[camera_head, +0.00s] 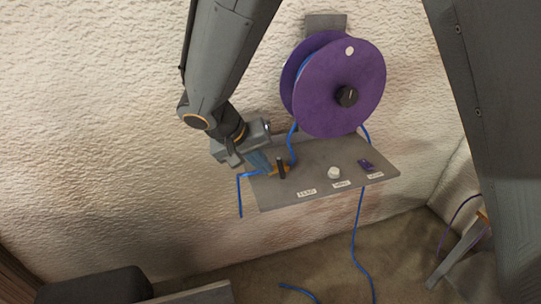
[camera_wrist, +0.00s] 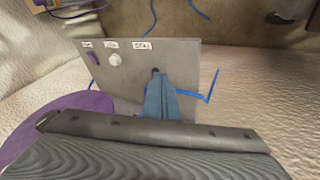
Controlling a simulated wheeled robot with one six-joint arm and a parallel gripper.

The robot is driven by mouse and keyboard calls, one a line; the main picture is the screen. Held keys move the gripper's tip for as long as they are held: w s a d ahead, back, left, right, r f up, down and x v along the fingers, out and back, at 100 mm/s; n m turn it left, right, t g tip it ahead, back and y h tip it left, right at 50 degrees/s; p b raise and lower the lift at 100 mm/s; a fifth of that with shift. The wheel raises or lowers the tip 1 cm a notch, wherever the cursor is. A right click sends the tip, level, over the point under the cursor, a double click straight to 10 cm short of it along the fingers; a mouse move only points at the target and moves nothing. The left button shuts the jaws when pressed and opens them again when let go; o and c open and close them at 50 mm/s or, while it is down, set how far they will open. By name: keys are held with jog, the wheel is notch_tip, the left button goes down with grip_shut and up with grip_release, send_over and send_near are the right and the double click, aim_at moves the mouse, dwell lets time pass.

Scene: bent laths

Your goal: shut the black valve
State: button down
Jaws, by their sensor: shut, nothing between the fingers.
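The black valve (camera_head: 281,168) is a short black lever on a small orange body near the left end of a grey shelf (camera_head: 320,190). In the head view the lever looks set crosswise to the blue hose at the body; its exact angle is hard to tell. In the wrist view only a dark bit of the black valve (camera_wrist: 155,71) shows beyond the fingertips. My gripper (camera_head: 262,166) is shut and empty, its blue fingers just left of the lever in the head view. It also shows in the wrist view (camera_wrist: 160,82). I cannot tell whether it touches the lever.
A white knob (camera_head: 334,173) and a purple valve (camera_head: 366,164) stand further right on the shelf, with labels along its front edge. A purple reel (camera_head: 335,85) of blue hose hangs on the wall above. Blue hose (camera_head: 240,195) drops off the shelf's left end.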

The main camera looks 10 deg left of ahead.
jog(key=a+r+t+p, duration=0.1)
jog(key=a+p, duration=0.1)
jog(key=a, duration=0.4)
jog(key=p, duration=0.3)
send_near(271, 188)
jog(key=w, duration=0.3)
jog(key=shift+a, duration=0.15)
jog(key=d, duration=0.1)
jog(key=w+d+p, duration=0.1)
jog(key=d, duration=0.1)
jog(key=shift+f+p, duration=0.1)
jog(key=shift+p, duration=0.2)
jog(key=shift+w+d+f, duration=0.1)
jog(key=shift+w+d, duration=0.15)
jog(key=shift+d, duration=0.2)
jog(key=shift+f+t, duration=0.1)
jog(key=shift+t, duration=0.2)
